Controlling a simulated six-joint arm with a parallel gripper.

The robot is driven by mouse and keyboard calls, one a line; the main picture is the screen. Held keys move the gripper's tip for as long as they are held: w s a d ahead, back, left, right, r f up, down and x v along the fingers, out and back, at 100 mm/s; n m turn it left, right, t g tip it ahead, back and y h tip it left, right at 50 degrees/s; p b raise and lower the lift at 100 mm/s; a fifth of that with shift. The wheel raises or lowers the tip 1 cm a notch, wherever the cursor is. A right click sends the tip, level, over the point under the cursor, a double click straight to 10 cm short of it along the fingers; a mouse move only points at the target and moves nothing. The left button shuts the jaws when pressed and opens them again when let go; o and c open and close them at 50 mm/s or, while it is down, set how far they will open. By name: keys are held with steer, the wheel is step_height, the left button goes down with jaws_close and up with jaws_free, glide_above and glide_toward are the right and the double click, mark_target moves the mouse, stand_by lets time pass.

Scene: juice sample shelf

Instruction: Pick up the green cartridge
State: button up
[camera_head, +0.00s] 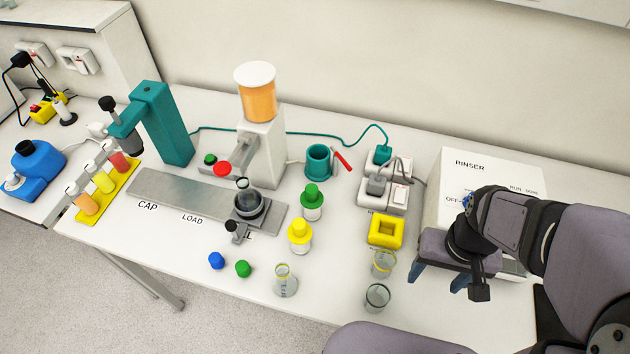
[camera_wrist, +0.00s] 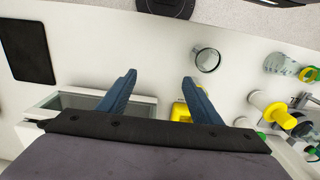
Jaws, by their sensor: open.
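No object is plainly a cartridge. Green things in the head view are a small loose green cap (camera_head: 243,268) at the front, a clear bottle with a green cap (camera_head: 312,200) at mid-table, and a green plug (camera_head: 382,155) in the power strip. My gripper (camera_head: 438,280) is open at the right, in front of the white RINSER box (camera_head: 485,168), and to the right of all of these. In the wrist view its two blue fingers (camera_wrist: 160,80) are spread and nothing is between their tips.
Two glass beakers (camera_head: 377,296) (camera_head: 382,263) and a yellow hollow block (camera_head: 385,231) stand left of my gripper. A yellow-capped bottle (camera_head: 300,235), a glass cylinder (camera_head: 285,280) and a blue cap (camera_head: 216,260) are farther left. A grey dispenser (camera_head: 262,145) stands behind.

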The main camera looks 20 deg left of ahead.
steer(key=m+y+b, duration=0.1)
steer(key=m+b, duration=0.2)
steer(key=b, duration=0.3)
glide_toward(312, 201)
steer(key=w+d+f, duration=0.4)
steer(key=d, duration=0.1)
steer(key=shift+h, duration=0.5)
steer(key=a, duration=0.2)
steer(key=s+a, duration=0.1)
steer(key=a, duration=0.1)
steer(key=s+a+f, duration=0.1)
steer(key=a, duration=0.1)
steer(key=shift+b, duration=0.35)
steer(key=shift+s+a+f+p, duration=0.15)
steer(key=shift+f+p, duration=0.3)
steer(key=shift+f, duration=0.35)
steer(key=shift+s+d+f+p, duration=0.1)
steer(key=shift+f+p, duration=0.35)
steer(key=shift+f, duration=0.4)
steer(key=shift+a+f+p, duration=0.15)
steer(key=shift+f+p, duration=0.65)
steer(key=shift+f, duration=1.3)
steer(key=c, duration=1)
